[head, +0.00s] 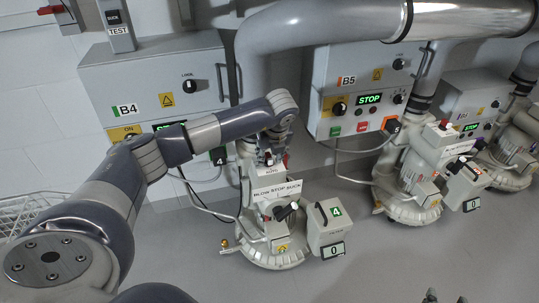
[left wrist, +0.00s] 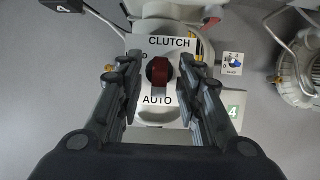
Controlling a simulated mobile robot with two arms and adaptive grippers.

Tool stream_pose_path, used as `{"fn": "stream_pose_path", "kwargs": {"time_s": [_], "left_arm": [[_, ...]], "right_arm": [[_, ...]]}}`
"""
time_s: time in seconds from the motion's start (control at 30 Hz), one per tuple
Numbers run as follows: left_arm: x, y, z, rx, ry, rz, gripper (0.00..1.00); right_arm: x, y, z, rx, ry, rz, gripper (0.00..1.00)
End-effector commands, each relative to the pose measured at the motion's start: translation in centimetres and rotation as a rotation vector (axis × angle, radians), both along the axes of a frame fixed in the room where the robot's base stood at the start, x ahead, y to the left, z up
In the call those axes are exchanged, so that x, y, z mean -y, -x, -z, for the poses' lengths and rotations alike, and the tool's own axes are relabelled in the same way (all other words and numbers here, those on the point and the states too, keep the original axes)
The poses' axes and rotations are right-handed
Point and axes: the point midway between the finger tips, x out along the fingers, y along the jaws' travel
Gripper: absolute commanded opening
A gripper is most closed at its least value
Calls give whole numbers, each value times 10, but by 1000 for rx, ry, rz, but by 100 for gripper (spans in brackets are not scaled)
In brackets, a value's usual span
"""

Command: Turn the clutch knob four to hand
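The clutch knob (left wrist: 160,72) is red on a dark round base, on a white plate (left wrist: 158,45) lettered CLUTCH above and AUTO below. A lone D shows left of the knob; the rest of that word is hidden by a finger. The knob's grip lies along the CLUTCH–AUTO line. My left gripper (left wrist: 158,68) is open, one finger on each side of the knob with gaps between. In the head view the left gripper (head: 268,157) is over the blower marked 4 (head: 275,240); the knob is hard to make out there. My right gripper (head: 446,297) shows only two dark, separated fingertips at the bottom edge.
The B4 control box (head: 150,85) is on the wall behind my left arm. The B5 box (head: 365,85) and its blower (head: 415,180) stand to the right. A BLOW STOP SUCK plate (head: 277,191) is just below the gripper. Open floor lies in front.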

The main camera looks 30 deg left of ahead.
Motion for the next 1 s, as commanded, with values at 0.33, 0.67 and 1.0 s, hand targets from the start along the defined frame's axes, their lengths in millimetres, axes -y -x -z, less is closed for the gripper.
{"fn": "stream_pose_path", "kwargs": {"time_s": [0.33,0.67,1.0], "left_arm": [[0,0,0,-1,1,1,0],[0,1,0,-1,0,28,0],[-3,3,0,-2,0,226,0]], "right_arm": [[0,0,0,-2,0,0,40],[0,0,1,-2,0,0,40],[0,-1,0,6,-1,0,40]]}}
